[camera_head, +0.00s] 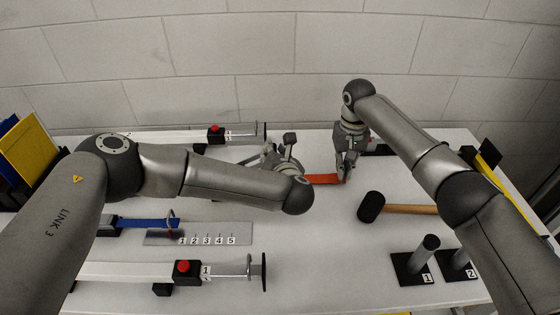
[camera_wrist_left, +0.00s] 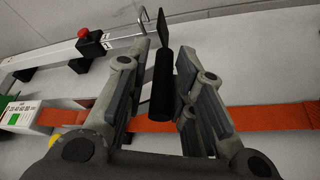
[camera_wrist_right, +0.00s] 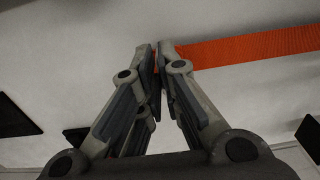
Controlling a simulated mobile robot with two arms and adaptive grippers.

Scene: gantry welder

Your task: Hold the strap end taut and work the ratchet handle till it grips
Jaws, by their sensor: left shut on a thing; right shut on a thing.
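The orange strap (camera_head: 322,179) runs across the white table from the ratchet to my right gripper. My right gripper (camera_head: 345,178) is shut on the strap's end; in the right wrist view the strap (camera_wrist_right: 250,46) leads off to the right from its fingertips (camera_wrist_right: 157,48). The black ratchet handle (camera_wrist_left: 163,65) stands up between the fingers of my left gripper (camera_wrist_left: 160,62), which is shut on it. In the head view the handle's top (camera_head: 290,138) shows above my left gripper (camera_head: 287,158). My left forearm hides most of the ratchet there.
A black-headed mallet (camera_head: 370,206) lies right of centre. Two numbered posts (camera_head: 425,252) stand at front right. A red-button clamp bar (camera_head: 187,270) lies in front, another (camera_head: 216,133) behind. A blue strap (camera_head: 150,223) and numbered plate (camera_head: 240,228) lie left.

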